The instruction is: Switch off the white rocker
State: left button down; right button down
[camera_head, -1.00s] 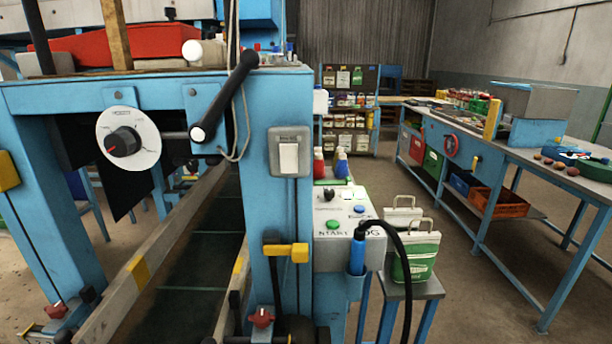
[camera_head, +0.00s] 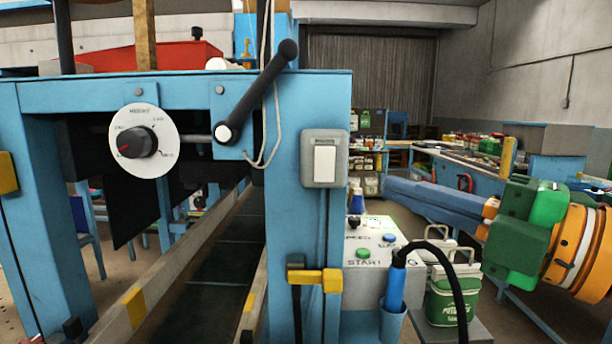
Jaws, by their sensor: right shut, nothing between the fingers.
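The white rocker (camera_head: 324,166) sits in a grey switch box (camera_head: 311,180) on the front of the blue machine post. It is fully visible, but I cannot tell which way it is tilted. My right gripper (camera_head: 394,191) comes in from the right at about the rocker's height, its blue fingers pointing left. It is shut and empty. In the picture its fingertips are to the right of the switch box, apart from it. My left gripper is not in view.
A black-handled lever (camera_head: 258,90) and a round dial (camera_head: 137,141) are left of the switch. A yellow latch (camera_head: 331,280) is below it.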

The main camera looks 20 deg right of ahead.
jog(key=p, duration=0.7)
send_near(316, 155)
jog(key=w+a, duration=0.1)
jog(key=a, duration=0.3)
jog(key=w, duration=0.3)
jog(key=shift+d+r+n+p, duration=0.25)
jog(key=shift+d+n+p, duration=0.05)
jog(key=shift+d+p, duration=0.1)
jog(key=shift+w+d, duration=0.3)
jog(key=shift+w, duration=0.2)
